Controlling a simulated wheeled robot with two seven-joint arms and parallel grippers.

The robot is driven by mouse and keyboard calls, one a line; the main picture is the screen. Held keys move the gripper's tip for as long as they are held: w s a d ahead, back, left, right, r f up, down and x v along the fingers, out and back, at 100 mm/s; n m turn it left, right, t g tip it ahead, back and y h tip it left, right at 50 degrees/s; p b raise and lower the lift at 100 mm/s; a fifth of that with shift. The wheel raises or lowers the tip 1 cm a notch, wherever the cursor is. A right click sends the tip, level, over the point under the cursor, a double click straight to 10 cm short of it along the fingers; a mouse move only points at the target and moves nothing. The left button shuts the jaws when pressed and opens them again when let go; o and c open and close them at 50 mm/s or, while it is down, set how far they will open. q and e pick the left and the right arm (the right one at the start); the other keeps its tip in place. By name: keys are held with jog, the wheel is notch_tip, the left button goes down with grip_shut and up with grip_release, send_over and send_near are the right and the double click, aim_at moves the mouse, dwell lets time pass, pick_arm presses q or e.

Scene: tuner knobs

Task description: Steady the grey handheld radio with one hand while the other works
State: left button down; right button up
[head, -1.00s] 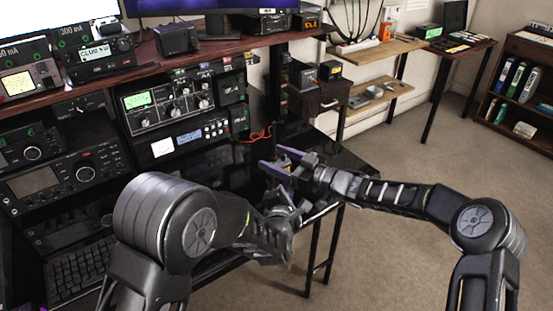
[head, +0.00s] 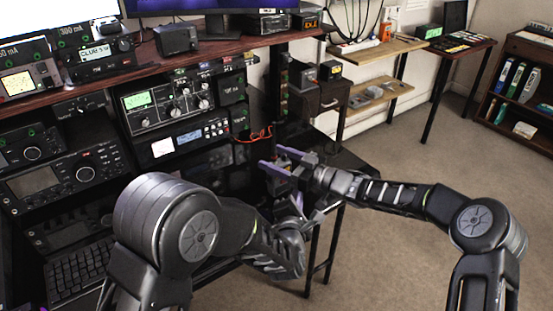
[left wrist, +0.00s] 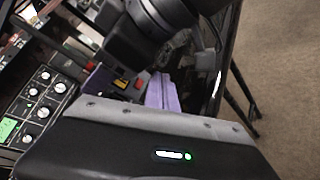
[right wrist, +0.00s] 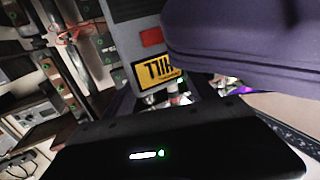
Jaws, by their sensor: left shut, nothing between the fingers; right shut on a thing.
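The grey handheld radio (right wrist: 130,42), with a red button and a yellow label, is close in front of the right wrist camera. It also shows small in the left wrist view (left wrist: 123,85). My right gripper (head: 276,160) is shut on it above the dark desk; a large purple finger covers part of it in the right wrist view. My left gripper (head: 297,196) is lower and nearer, shut and empty, its purple fingers (left wrist: 163,91) together and apparently apart from the radio. The radio's knobs cannot be made out clearly.
A rack of radio sets (head: 168,103) and a keyboard (head: 77,270) are at the left. The dark desk (head: 345,158) ends at its right edge, with open carpet beyond. A small drawer cabinet (head: 333,95) stands behind. A red cable (head: 255,136) lies near the rack.

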pick_arm(q)
jog(key=shift+s+d, duration=0.5)
jog(key=shift+s, duration=0.2)
jog(key=shift+s+d, duration=0.5)
jog(key=shift+s, duration=0.2)
pick_arm(e)
jog(key=o, duration=1.8)
jog(key=shift+c, duration=0.2)
jog(key=shift+d, duration=0.1)
jog(key=v, duration=1.1)
jog(key=shift+s+d, duration=0.2)
jog(key=shift+d, duration=0.15)
